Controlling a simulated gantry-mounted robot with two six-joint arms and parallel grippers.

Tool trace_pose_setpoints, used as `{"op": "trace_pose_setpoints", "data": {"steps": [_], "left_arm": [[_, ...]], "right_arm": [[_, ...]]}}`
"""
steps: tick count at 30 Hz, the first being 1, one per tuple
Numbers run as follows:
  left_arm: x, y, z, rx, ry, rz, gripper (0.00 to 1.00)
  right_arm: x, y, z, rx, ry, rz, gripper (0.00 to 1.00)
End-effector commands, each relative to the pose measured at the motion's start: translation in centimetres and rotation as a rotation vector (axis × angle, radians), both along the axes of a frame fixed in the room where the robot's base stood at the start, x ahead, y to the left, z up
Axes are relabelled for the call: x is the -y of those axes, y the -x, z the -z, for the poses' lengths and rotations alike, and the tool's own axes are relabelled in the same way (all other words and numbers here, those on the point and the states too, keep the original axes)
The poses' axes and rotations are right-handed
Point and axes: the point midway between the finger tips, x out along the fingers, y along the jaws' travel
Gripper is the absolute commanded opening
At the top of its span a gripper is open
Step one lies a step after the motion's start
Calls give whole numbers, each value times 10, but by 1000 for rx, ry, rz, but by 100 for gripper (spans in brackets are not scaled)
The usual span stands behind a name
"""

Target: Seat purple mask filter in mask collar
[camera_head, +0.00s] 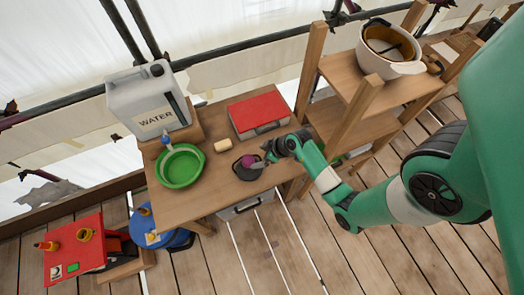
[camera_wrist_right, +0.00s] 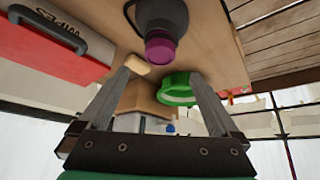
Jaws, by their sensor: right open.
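The purple mask filter (camera_head: 249,160) is at the dark mask (camera_head: 246,174) on the wooden table in the head view. In the right wrist view the purple filter (camera_wrist_right: 160,50) sits at the end of the mask's dark collar (camera_wrist_right: 162,16), roughly in line with it. I cannot tell how deep it sits. My right gripper (camera_head: 266,153) is open beside the filter. In the right wrist view its two fingers (camera_wrist_right: 160,78) are spread apart with nothing between them, and the filter is beyond the tips. My left gripper is not in view.
A green basin (camera_head: 180,184) and a water jug (camera_head: 150,105) stand to the left. A red box (camera_head: 259,114) labelled WIPES lies behind the mask, with a small tan block (camera_head: 222,145) nearby. A wooden shelf (camera_head: 345,75) with a white pot (camera_head: 390,50) rises to the right.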

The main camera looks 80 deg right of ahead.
Motion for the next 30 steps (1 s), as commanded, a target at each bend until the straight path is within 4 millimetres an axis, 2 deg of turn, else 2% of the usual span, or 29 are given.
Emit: {"op": "trace_pose_setpoints", "data": {"steps": [1,4,16,18,20,23,25,26,27,29,30], "left_arm": [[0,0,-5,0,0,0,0],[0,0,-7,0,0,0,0],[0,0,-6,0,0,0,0],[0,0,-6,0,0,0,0],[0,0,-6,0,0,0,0],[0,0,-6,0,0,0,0],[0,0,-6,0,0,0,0],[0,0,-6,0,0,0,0],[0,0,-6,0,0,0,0],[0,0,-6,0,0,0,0],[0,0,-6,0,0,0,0]], "right_arm": [[0,5,-9,0,0,2,98],[-1,9,-15,0,0,0,98],[-2,11,-16,0,0,-1,98],[-1,6,-19,14,6,-10,98],[0,-7,-30,63,28,-38,98],[-2,-53,-74,242,109,-143,98],[-8,-95,-128,441,202,-241,98],[-13,-113,-157,541,249,-282,98],[-21,-134,-200,680,315,-332,98],[-35,-157,-267,892,412,-386,98],[-46,-166,-313,1036,474,-405,98]]}}
